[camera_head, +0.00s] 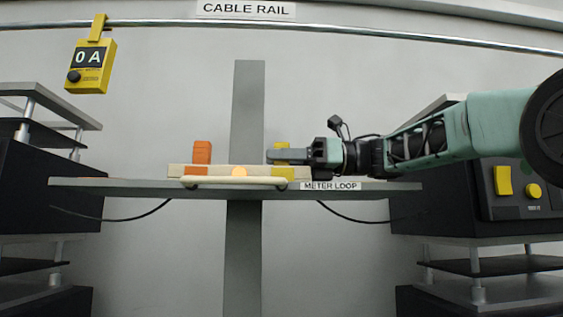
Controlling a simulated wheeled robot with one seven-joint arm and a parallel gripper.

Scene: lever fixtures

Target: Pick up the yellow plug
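The yellow plug (282,146) stands at the right part of a cream strip (220,170) on the grey shelf. Only its upper edge shows, because my gripper (272,156) comes in from the right and covers its middle. The near finger lies level across the front of the plug. I see the gripper from the side, so the far finger, the gap and any contact with the plug are hidden.
An orange plug (202,152) stands left on the strip. A pale bar (235,182) runs along the strip's front, under a glowing round light (239,171). A yellow meter (91,66) reading 0 A hangs from the rail. A dark control box (515,190) stands at right.

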